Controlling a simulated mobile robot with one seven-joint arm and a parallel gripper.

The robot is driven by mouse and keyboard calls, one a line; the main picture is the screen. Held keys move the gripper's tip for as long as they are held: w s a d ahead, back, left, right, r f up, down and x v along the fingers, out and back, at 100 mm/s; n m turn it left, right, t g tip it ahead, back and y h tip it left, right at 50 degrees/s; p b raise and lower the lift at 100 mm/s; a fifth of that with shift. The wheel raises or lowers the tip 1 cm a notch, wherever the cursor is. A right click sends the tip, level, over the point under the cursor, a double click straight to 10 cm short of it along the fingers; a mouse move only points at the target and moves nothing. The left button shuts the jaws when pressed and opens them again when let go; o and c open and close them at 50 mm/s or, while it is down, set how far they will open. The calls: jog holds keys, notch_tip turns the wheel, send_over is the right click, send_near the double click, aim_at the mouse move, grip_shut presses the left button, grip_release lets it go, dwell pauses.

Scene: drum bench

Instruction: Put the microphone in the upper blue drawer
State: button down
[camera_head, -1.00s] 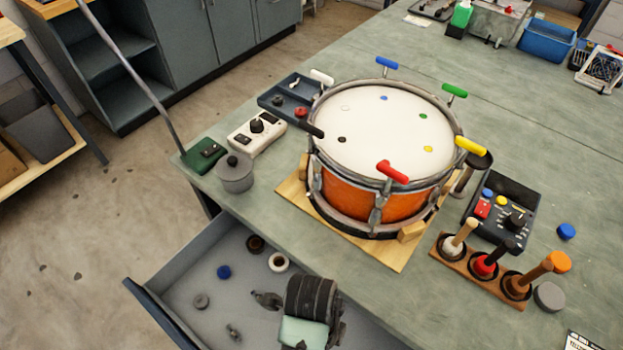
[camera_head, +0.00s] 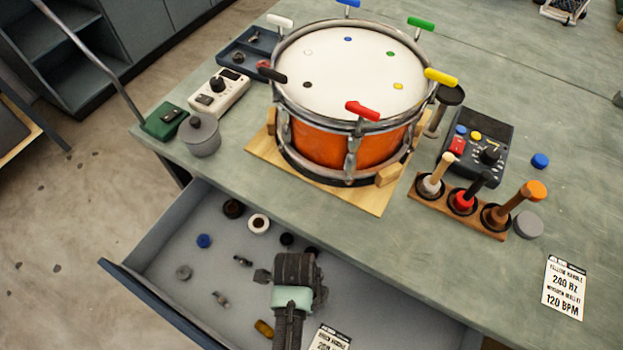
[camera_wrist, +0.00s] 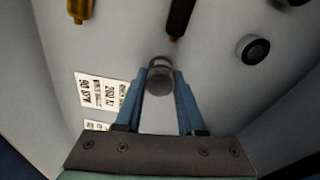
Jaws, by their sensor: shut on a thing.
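My gripper (camera_wrist: 160,88) has its two blue fingers shut on a small grey round-ended cylinder (camera_wrist: 159,76), seen end-on in the wrist view. It may be the microphone, but its full shape is hidden. In the head view my gripper (camera_head: 296,268) is over the open drawer (camera_head: 165,225) at the bench front; its fingertips and the held thing are hidden there. The drawer has a dark blue-grey front and a pale grey inside. Whether the held thing touches the drawer floor I cannot tell.
Loose parts lie in the drawer: a blue knob (camera_head: 204,240), a white ring (camera_head: 258,224), a brass piece (camera_head: 264,328) and a printed card (camera_head: 329,338). An orange drum (camera_head: 340,140) and a mallet rack (camera_head: 455,210) stand on the bench. The drawer's left part has free room.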

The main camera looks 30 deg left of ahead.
jog(key=shift+f, duration=0.1)
jog(key=c, duration=0.5)
grip_release()
jog(key=r, duration=0.4)
jog(key=a+r+p, duration=0.1)
jog(key=r, duration=0.3)
jog(key=r+p, duration=0.1)
jog(key=r, duration=0.3)
jog(key=shift+s+a+r, duration=0.1)
jog(key=shift+a, duration=0.1)
